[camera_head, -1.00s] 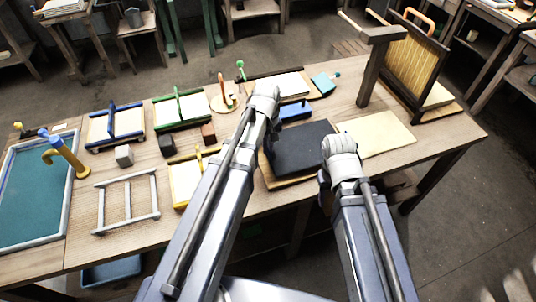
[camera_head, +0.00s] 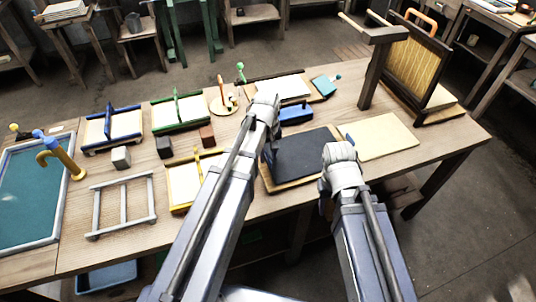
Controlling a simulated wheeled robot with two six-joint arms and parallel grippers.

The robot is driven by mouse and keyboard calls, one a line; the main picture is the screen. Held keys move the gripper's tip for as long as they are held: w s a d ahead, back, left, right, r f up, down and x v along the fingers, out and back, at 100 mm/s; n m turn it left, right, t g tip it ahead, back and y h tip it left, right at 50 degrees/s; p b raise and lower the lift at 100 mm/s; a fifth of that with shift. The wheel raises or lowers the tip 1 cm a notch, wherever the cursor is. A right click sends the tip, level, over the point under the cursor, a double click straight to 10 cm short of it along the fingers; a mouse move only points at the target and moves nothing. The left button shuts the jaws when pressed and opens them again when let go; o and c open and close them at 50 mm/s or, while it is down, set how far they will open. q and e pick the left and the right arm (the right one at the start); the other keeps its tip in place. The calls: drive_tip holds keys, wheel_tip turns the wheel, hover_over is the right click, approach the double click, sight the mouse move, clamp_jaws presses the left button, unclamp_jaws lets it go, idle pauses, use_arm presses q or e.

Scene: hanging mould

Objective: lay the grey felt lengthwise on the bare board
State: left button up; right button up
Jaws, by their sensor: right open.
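The grey felt (camera_head: 304,156) is a dark rectangular sheet lying on a light wooden board (camera_head: 290,187) in the middle of the table, mostly covering it. The bare board (camera_head: 384,138) is a pale, empty panel lying to its right. My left gripper (camera_head: 270,151) points down at the felt's left edge; its fingers are small and partly hidden by its own arm, so its opening and any contact are unclear. My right gripper (camera_head: 324,198) is open near the table's front edge, in front of the felt's right part, with its fingers largely hidden by its wrist.
A blue block (camera_head: 296,114) lies behind the felt. A dark wooden post (camera_head: 368,80) with an overhanging arm stands behind the bare board. A framed yellow screen (camera_head: 415,58) stands at the back right. A yellow frame (camera_head: 186,183) and a grey frame (camera_head: 124,204) lie to the left.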

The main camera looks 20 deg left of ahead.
use_arm(q)
drive_tip(key=shift+r, duration=0.15)
wheel_tip(320, 180, up, 12)
drive_tip(key=p, duration=1.2)
drive_tip(key=s+d+m+y, duration=0.1)
drive_tip(key=s+d+m, duration=0.9)
drive_tip(key=s, duration=0.4)
drive_tip(key=shift+s+d+m, duration=0.15)
drive_tip(key=shift+d+m, duration=0.1)
drive_tip(key=shift+m, duration=0.05)
